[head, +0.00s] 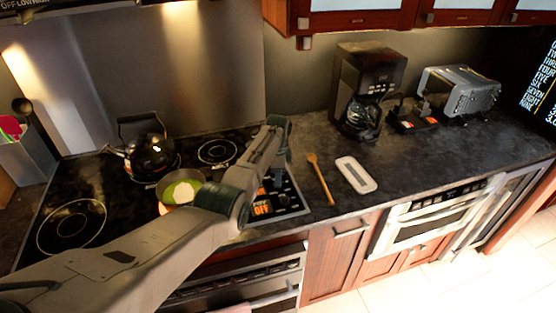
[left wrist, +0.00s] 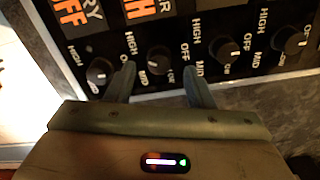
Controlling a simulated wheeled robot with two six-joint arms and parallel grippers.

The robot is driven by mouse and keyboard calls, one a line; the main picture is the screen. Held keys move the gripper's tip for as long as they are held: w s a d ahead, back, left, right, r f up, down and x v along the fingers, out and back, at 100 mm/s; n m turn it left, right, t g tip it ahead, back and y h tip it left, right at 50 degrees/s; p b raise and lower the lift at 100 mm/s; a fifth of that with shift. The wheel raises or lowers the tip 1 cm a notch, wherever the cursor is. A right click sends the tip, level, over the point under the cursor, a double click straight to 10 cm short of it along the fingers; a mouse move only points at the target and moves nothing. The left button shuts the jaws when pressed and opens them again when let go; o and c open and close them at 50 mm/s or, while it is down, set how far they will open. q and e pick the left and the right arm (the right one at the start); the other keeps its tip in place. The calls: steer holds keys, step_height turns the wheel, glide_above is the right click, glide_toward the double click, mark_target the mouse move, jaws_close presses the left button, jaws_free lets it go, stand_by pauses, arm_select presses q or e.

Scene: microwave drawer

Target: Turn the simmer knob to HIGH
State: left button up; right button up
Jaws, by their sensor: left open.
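A row of dark round knobs on a black control panel shows in the left wrist view, with HIGH, MID and OFF printed around them. One knob (left wrist: 158,60) sits between the fingertips of my open left gripper (left wrist: 158,70). I cannot tell whether the fingers touch it. Other knobs (left wrist: 100,72), (left wrist: 228,50) and (left wrist: 290,42) stand on either side. No simmer label is readable, so I cannot tell which knob is the simmer one. In the head view my left arm covers part of the control panel (head: 290,200) at the cooktop's right end. My right gripper is not in view.
A pan (head: 182,184) and a black kettle (head: 148,155) stand on the cooktop. A wooden spoon (head: 320,180) and a white dish (head: 356,175) lie right of the panel. A coffee maker (head: 362,85) and a toaster (head: 462,90) stand farther back.

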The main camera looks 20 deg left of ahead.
arm_select(q)
step_height(320, 180, up, 8)
steer(key=b, duration=0.2)
steer(key=shift+r, duration=0.15)
stand_by(0.4)
